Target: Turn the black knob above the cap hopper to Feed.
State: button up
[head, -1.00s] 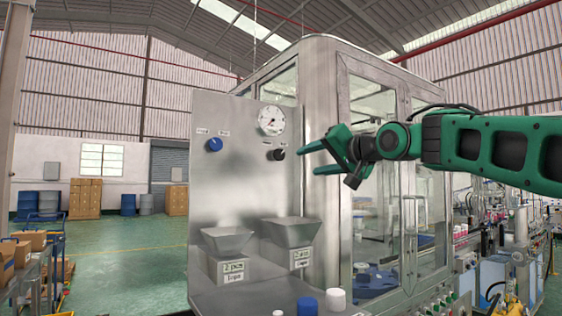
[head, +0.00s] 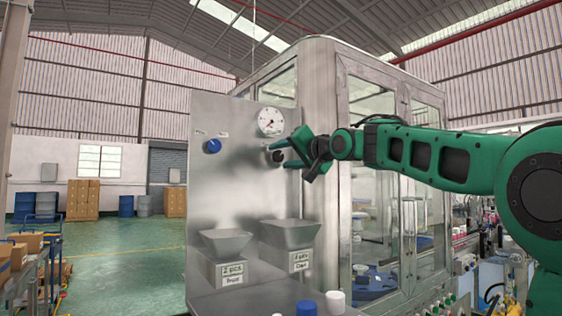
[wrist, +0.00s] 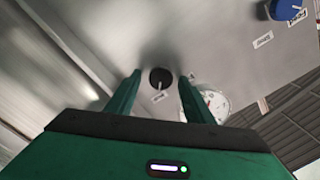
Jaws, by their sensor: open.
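The black knob (head: 277,156) sits on the upright steel panel (head: 225,180), below the pressure gauge and above the right-hand hopper (head: 290,234). My gripper (head: 284,152) is at the knob, its green fingers pointing at the panel and partly covering the knob's area in the head view. In the wrist view the black knob (wrist: 161,78) shows ahead of and between the tips of my open gripper (wrist: 160,82). Its pale pointer mark and a small label show below it there. The fingers look apart from the knob on both sides. The label is too small to read.
A blue knob (head: 213,146) is on the panel to the left, also in the wrist view (wrist: 285,9). The round gauge (head: 271,121) is just above the black knob. A left hopper (head: 226,242) and blue and white caps (head: 306,307) are below. The glazed cabinet (head: 375,180) stands behind.

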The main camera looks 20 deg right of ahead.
jog(key=c, duration=1.1)
jog(key=shift+o, duration=0.3)
jog(key=shift+w, duration=0.1)
jog(key=shift+n, duration=0.3)
jog(key=n, duration=0.8)
jog(key=shift+f, duration=0.1)
jog(key=n, duration=0.4)
jog(key=shift+a+n, duration=0.1)
jog(key=shift+n, duration=0.2)
jog(key=n, duration=0.4)
jog(key=shift+a+f+n, duration=0.1)
jog(key=shift+n, duration=0.2)
